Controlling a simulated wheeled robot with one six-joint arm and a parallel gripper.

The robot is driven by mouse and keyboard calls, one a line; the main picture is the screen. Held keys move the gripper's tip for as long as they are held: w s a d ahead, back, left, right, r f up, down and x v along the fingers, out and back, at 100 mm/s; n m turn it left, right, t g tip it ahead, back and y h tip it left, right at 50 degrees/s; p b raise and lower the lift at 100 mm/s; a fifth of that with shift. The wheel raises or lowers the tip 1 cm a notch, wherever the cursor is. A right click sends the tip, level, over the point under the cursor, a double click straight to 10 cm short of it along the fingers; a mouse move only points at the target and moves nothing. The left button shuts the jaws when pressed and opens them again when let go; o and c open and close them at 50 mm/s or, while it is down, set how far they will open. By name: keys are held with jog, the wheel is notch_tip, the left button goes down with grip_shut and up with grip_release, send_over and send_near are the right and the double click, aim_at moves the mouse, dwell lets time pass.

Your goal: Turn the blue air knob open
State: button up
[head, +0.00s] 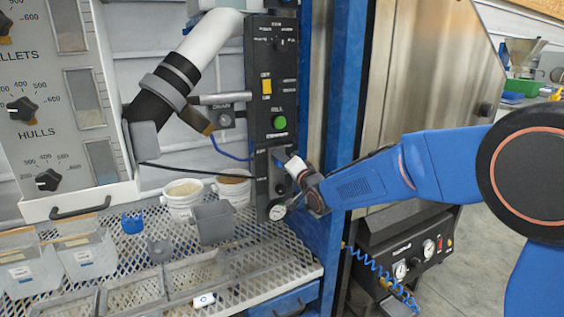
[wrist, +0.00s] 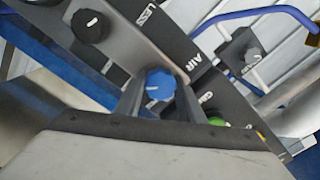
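My gripper (head: 294,170) reaches the lower part of the black control panel (head: 272,95) from the right in the head view. In the wrist view its two grey fingers stand apart, one on each side of the blue knob. A narrow gap seems to show beside the knob, and I cannot see firm contact. In the head view my gripper mostly hides the knob.
A black knob (wrist: 90,26) is on the grey plate close by. A green button (head: 280,122) and yellow switch (head: 267,87) are above my gripper. The drain knob (head: 225,119) is left of the panel. A gauge (head: 277,212) hangs below. A blue post (head: 343,90) stands right.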

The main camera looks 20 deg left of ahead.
jog(key=shift+n, duration=0.4)
jog(key=n, duration=0.8)
jog(key=shift+a, duration=0.1)
jog(key=n, duration=0.5)
jog(key=shift+s, duration=0.1)
jog(key=shift+n, duration=2)
jog(key=o, duration=1)
jog(key=shift+s, duration=0.1)
jog(key=shift+o, duration=0.2)
